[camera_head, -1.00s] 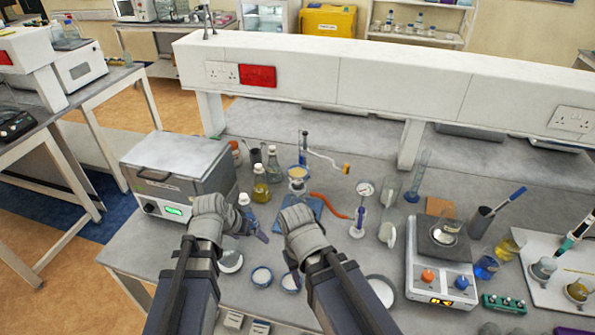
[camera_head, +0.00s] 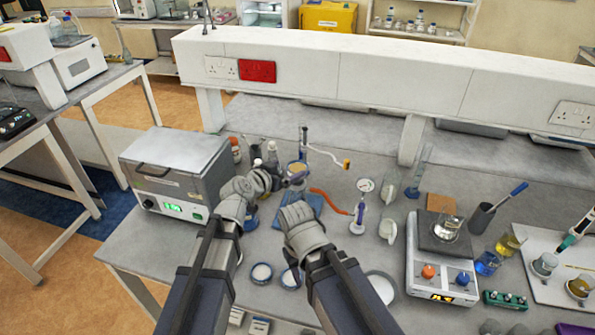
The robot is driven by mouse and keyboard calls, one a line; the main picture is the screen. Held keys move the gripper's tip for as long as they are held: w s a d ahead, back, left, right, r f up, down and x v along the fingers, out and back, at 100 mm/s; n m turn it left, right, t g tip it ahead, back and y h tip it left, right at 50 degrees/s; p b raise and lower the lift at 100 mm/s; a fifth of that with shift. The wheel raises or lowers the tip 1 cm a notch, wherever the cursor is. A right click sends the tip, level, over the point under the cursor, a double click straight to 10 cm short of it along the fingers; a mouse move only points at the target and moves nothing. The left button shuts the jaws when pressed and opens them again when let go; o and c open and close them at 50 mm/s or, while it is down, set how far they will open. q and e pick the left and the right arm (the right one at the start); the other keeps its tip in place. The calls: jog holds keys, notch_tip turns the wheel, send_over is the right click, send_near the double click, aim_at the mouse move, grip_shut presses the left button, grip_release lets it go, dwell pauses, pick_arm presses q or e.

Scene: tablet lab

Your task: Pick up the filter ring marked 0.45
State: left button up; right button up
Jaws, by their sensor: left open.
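Two small round pieces with blue rims and white middles, a left one (camera_head: 262,273) and a right one (camera_head: 289,279), lie on the bench in front of my arms. No 0.45 mark can be read, so I cannot tell which piece, if any, is the marked filter ring. My left gripper (camera_head: 290,179) is open at the front of the filter stand with a yellowish top (camera_head: 297,167). I see nothing held in it. My right wrist hangs over the blue mat (camera_head: 311,201); its fingers (camera_head: 295,268) are mostly hidden by the arm.
A grey heater box (camera_head: 175,165) stands at left, and bottles (camera_head: 272,158) stand behind my left gripper. A red tube (camera_head: 331,203), a syringe stand (camera_head: 359,210) and a balance (camera_head: 441,265) are at right. A larger round dish (camera_head: 381,289) lies beside my right arm.

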aim_at(300, 165)
pick_arm(q)
jog(key=shift+f+b+x, duration=0.15)
jog(key=shift+b+x, duration=0.45)
jog(key=shift+x, duration=0.75)
jog(key=shift+f+b+x, duration=0.1)
jog(key=shift+b+x, duration=0.45)
jog(key=shift+x, duration=0.75)
jog(key=shift+s+r, duration=0.1)
jog(key=shift+s, duration=0.1)
jog(key=shift+c, duration=0.6)
jog(key=c, duration=1)
